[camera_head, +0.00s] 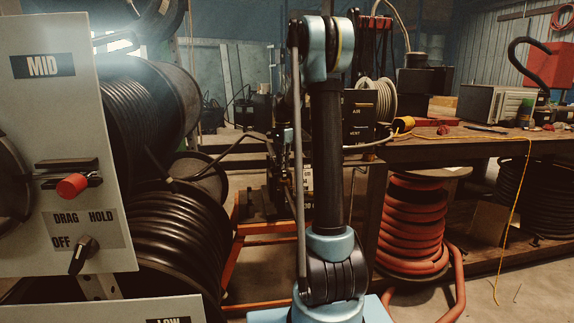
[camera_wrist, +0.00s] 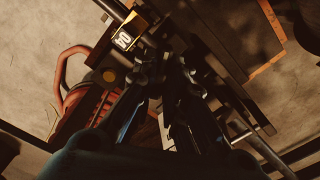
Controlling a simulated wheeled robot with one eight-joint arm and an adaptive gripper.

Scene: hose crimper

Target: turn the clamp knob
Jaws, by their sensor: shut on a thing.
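My gripper (camera_wrist: 166,78) is in the middle of the wrist view, its two dark fingers reaching up to a dark machine (camera_wrist: 225,45). The fingertips are closed in on a small dark part there, which seems to be the clamp knob; the fingers and deep shadow hide most of it. In the head view my arm stands in front of the dark machine (camera_head: 271,165), and I cannot make out the gripper or the clamp knob there.
A grey reel panel (camera_head: 60,130) with a red knob (camera_head: 72,186) and a black switch (camera_head: 82,252) is close on the left. Black hose reels (camera_head: 150,110) stand behind it. A wooden bench (camera_head: 450,148) is on the right, with a red hose coil (camera_head: 413,225) beneath.

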